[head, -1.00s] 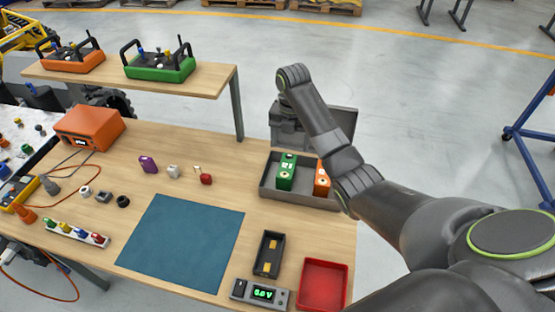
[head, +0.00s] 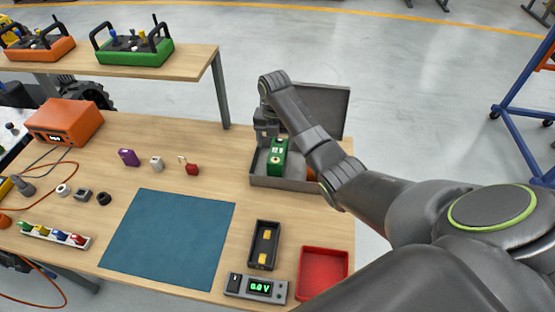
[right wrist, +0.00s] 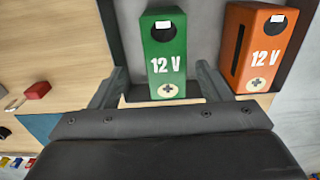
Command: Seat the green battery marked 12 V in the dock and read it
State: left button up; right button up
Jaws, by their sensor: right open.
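The green battery (head: 277,157) marked 12 V stands upright in a grey open case at the table's right. In the right wrist view, the green battery (right wrist: 163,55) shows its "12 V" marking between my open fingers. My right gripper (right wrist: 161,72) is open and empty, a finger on either side of it; contact cannot be told. In the head view my right gripper (head: 266,135) is just behind the battery, its fingertips hidden. The black dock (head: 264,232) with yellow contacts is empty. Its reader (head: 258,288) shows 0.0 V. My left gripper is not in view.
An orange 12 V battery (right wrist: 257,45) stands close right of the green one in the grey case (head: 285,183); my arm mostly hides it in the head view. A red tray (head: 323,272) is right of the dock. A blue mat (head: 168,240) lies clear to the left.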

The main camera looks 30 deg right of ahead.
aim_at(277, 150)
jog(key=shift+f, duration=0.6)
jog(key=f, duration=0.1)
jog(key=f+p, duration=0.1)
jog(key=f, duration=0.2)
jog(key=shift+s+d+f, duration=0.15)
jog(key=shift+s+d, duration=0.15)
jog(key=shift+w+f, duration=0.1)
jog(key=shift+f, duration=0.35)
grip_shut()
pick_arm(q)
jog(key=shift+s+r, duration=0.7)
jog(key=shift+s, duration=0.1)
pick_arm(e)
jog(key=shift+w+r, duration=0.1)
jog(key=shift+r, duration=0.05)
